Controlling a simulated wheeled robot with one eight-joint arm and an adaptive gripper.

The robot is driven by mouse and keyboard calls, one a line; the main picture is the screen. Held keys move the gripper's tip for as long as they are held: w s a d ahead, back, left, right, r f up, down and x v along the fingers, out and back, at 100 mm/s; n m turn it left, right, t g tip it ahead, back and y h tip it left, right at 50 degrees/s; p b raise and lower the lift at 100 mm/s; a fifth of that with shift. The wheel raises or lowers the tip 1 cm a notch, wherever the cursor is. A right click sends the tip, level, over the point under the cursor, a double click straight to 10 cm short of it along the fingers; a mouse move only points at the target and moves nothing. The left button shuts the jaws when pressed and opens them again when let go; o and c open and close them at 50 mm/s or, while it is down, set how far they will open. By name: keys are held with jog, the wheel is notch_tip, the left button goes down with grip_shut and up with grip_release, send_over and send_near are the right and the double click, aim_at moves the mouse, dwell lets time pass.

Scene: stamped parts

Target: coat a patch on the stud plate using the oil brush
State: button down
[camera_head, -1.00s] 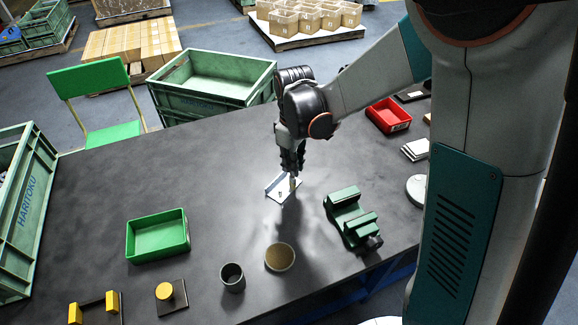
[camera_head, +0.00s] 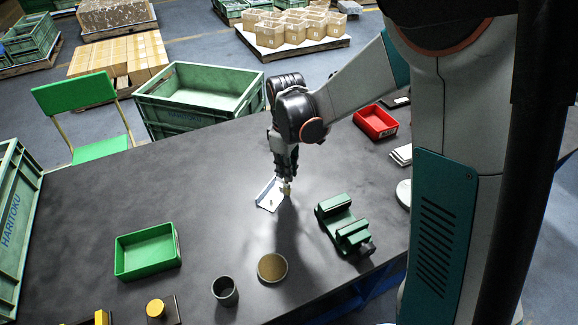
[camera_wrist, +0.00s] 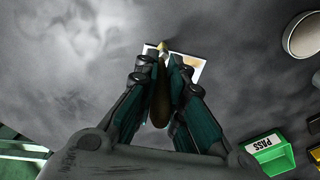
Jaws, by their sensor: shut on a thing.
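The stud plate (camera_head: 267,202), a small pale plate with a raised edge, lies on the dark table in the head view. It also shows beyond my fingers in the wrist view (camera_wrist: 202,64), with a yellowish-brown area on it. My gripper (camera_head: 287,174) points down over its right side, shut on the oil brush. The brush's brown handle (camera_wrist: 160,106) lies between the fingers, and its pale tip (camera_wrist: 163,47) is over the plate. The brush's tip (camera_head: 286,189) appears at or very near the plate; contact cannot be told. Fingers hide part of the plate.
A round dish with a brownish-gold surface (camera_head: 272,268) and a grey cup (camera_head: 225,292) stand nearer the front. A green vise (camera_head: 347,228) is right of the plate. A green bin (camera_head: 147,252) is at left, a red bin (camera_head: 375,123) at back right. Table left of the plate is clear.

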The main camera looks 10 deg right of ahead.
jog(key=s+a, duration=0.3)
jog(key=a, duration=0.1)
jog(key=shift+s+a, duration=0.2)
jog(key=shift+s, duration=0.2)
jog(key=shift+r, duration=0.15)
jog(key=shift+r+p, duration=2.25)
jog(key=shift+r, duration=0.6)
jog(key=shift+r, duration=0.1)
notch_tip(320, 180, up, 3)
jog(key=shift+f+p, duration=0.1)
jog(key=shift+p, duration=1)
notch_tip(320, 180, down, 7)
jog(key=b, duration=0.5)
jog(key=shift+w, duration=0.25)
